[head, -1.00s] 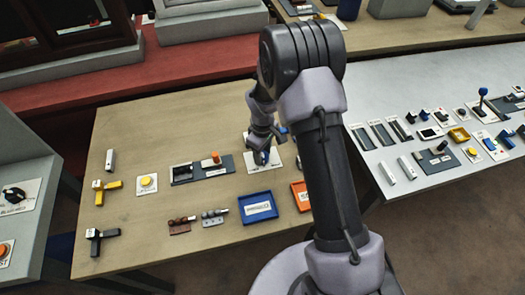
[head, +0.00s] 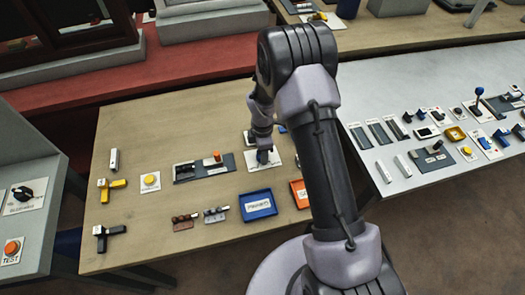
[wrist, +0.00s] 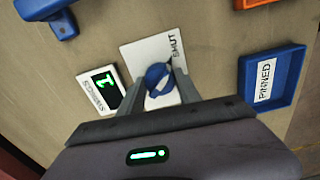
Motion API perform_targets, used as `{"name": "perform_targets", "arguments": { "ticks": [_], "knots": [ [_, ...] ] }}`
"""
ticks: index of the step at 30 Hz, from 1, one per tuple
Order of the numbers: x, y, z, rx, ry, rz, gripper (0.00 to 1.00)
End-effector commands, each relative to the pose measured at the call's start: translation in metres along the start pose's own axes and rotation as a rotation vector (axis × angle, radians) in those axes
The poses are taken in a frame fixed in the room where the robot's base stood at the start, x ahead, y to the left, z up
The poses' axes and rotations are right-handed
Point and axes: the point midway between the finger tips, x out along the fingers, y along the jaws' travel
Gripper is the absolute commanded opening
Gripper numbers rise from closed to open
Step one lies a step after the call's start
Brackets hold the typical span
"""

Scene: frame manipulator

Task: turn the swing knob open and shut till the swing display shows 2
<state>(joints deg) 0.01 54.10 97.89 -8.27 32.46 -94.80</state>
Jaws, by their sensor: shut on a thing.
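The blue swing knob (wrist: 157,75) sits on a white plate (wrist: 138,54) marked SHUT in the wrist view. My gripper (wrist: 161,86) is shut on the knob, one finger on each side. The swing display (wrist: 103,84), a dark screen on a white plate beside the knob, shows a green 1. In the head view my gripper (head: 262,155) is low over the white knob plate (head: 286,157) on the wooden table. The knob is mostly hidden there by the gripper.
A blue tray (wrist: 299,63) labelled PINNED and an orange tray (wrist: 246,4) lie near the knob plate. A blue handle (wrist: 62,27) is at the wrist view's top left. A dark board with an orange-topped part (head: 216,157) is left of my gripper.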

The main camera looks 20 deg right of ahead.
Motion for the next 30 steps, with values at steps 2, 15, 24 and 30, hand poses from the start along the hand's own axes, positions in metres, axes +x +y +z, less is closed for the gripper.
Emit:
{"name": "perform_targets", "arguments": {
  "ticks": [2, 15, 24, 30],
  "knots": [
    [-0.0005, 0.0002, 0.0, -0.026, 0.0, 0.001, 0.0],
    [-0.0001, 0.0004, 0.0, -0.079, 0.0, 0.001, 0.0],
    [-0.0001, 0.0004, 0.0, -0.078, 0.0, 0.001, 0.52],
    [-0.0001, 0.0002, 0.0, -0.077, 0.0, 0.001, 0.62]
  ]
}}
